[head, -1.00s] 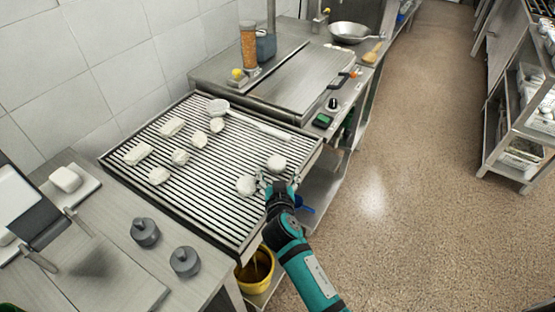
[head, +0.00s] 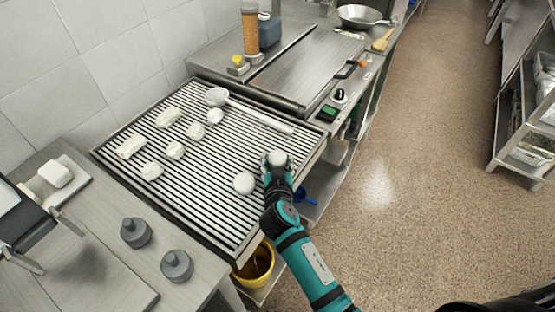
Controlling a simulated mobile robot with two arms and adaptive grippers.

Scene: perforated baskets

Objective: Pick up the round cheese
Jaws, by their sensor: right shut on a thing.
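A round white cheese (head: 277,157) is at the right front part of the ribbed metal grill rack (head: 205,205). My right gripper (head: 275,164) reaches in from below and is shut on this cheese. The cheese's top shows above the fingers; its lower part is hidden, and I cannot tell if it is clear of the bars. A second round white piece (head: 244,183) lies just left of the gripper, apart from it. My left gripper is not in view.
Several more white pieces (head: 175,150) and a long-handled ladle (head: 216,97) lie on the rack. Two grey weights (head: 177,265) stand on the counter at lower left. A yellow bucket (head: 256,264) is below the rack's front edge. Open floor lies right.

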